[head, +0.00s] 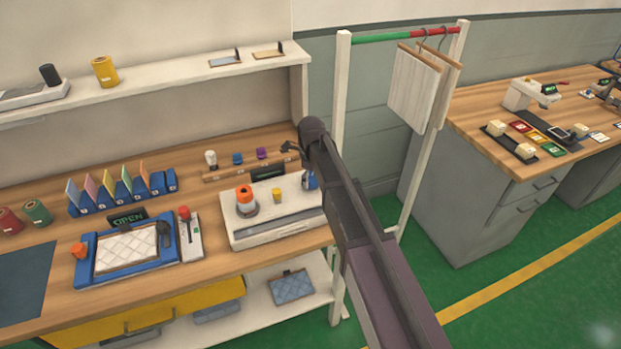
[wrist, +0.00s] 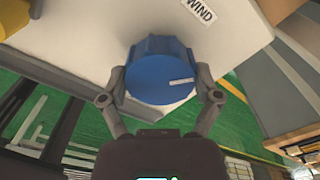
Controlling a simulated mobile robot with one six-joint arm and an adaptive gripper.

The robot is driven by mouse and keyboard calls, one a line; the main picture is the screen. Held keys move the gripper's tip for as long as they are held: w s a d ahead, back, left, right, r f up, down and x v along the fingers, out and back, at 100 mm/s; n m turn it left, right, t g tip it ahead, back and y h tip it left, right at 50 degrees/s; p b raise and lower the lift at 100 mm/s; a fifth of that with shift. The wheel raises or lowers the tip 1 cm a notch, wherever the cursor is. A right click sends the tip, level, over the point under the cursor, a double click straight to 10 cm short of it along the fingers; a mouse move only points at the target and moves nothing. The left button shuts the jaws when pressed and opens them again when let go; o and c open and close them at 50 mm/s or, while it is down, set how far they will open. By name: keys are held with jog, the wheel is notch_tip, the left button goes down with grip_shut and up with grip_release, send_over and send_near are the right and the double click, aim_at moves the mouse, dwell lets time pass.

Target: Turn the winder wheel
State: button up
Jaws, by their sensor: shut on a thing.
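The winder wheel (wrist: 161,70) is a blue, round, ridged knob beneath a "WIND" label (wrist: 199,10) in the wrist view. My gripper (wrist: 161,84) has one finger on each side of the wheel and is shut on it. In the head view, part of the blue wheel (head: 311,180) shows at the right end of a white machine (head: 281,234) on the wooden bench. My arm reaches over to it and hides part of the wheel and my fingers.
An orange-topped spool (head: 246,203) and a small yellow cylinder (head: 277,196) stand on the machine. A white rack post (head: 340,90) rises close beside my arm. A blue frame with a quilted pad (head: 127,250) lies to the left.

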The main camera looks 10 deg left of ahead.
jog(key=m, duration=0.3)
jog(key=shift+s+m, duration=0.1)
jog(key=shift+m, duration=0.2)
dwell(0.4)
jog(key=o, duration=0.9)
jog(key=shift+o, duration=0.2)
jog(key=shift+n, duration=0.4)
